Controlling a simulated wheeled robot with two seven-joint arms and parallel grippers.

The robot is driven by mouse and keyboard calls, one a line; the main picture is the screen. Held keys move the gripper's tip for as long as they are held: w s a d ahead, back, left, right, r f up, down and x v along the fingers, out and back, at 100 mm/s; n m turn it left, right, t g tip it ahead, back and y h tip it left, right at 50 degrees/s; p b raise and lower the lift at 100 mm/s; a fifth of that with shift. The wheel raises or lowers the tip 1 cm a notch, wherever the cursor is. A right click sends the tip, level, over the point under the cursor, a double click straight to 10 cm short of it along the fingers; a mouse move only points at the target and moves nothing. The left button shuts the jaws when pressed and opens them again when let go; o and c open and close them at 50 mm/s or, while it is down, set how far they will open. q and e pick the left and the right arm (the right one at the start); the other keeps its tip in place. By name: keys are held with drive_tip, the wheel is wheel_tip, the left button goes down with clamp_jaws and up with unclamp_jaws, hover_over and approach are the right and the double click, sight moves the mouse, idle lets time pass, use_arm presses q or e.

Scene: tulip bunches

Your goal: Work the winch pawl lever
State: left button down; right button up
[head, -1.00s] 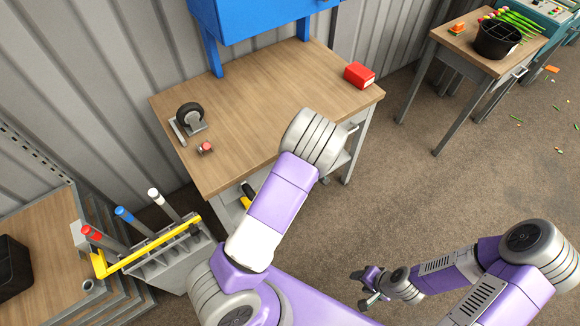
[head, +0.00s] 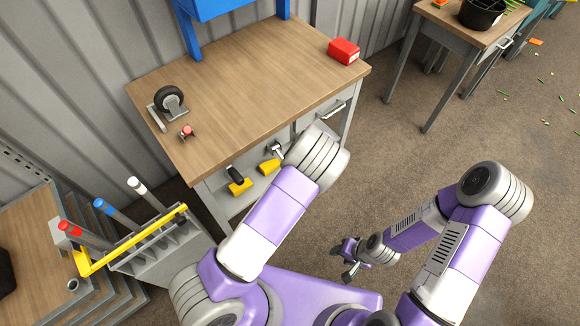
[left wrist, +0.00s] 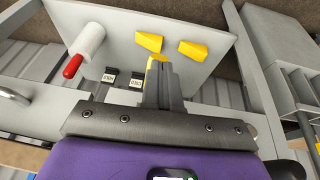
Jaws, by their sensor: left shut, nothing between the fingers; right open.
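I cannot tell for certain which part is the winch pawl lever. A grey rack (head: 168,262) at the lower left carries upright handles with red (head: 64,226), blue (head: 100,204) and white (head: 134,182) tops, behind a yellow bar (head: 133,240). My left gripper (left wrist: 162,72) is shut and empty in the left wrist view, over a pale panel (left wrist: 195,25). A white cylinder with a red end (left wrist: 84,48) and two yellow pieces (left wrist: 150,42) lie beyond it. In the head view my left arm mostly hides it. My right gripper (head: 348,262) is open, above bare floor.
A wooden workbench (head: 240,80) holds a caster wheel (head: 169,99), a small red-capped part (head: 187,132) and a red box (head: 344,51). Yellow pieces (head: 239,187) show below its top. A side table (head: 470,25) holds a black pot (head: 484,12).

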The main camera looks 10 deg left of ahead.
use_arm(q)
drive_tip(key=shift+f, duration=0.4)
drive_tip(key=shift+a, duration=0.1)
idle(0.3)
drive_tip(key=s+d+r+p, duration=0.4)
drive_tip(key=s+d+r, duration=0.4)
drive_tip(key=s+a+f+m+g+h, duration=0.2)
drive_tip(key=s+a+f+m+g, duration=0.1)
drive_tip(key=s+a+f, duration=0.6)
drive_tip(key=s+d+r+m+h, duration=0.2)
drive_tip(key=s+d+m+h, duration=0.2)
drive_tip(key=s, duration=0.4)
drive_tip(key=shift+s+d+r+m+t+h, duration=0.15)
drive_tip(key=shift+r+m+t+h, duration=0.15)
drive_tip(key=shift+m+h, duration=0.15)
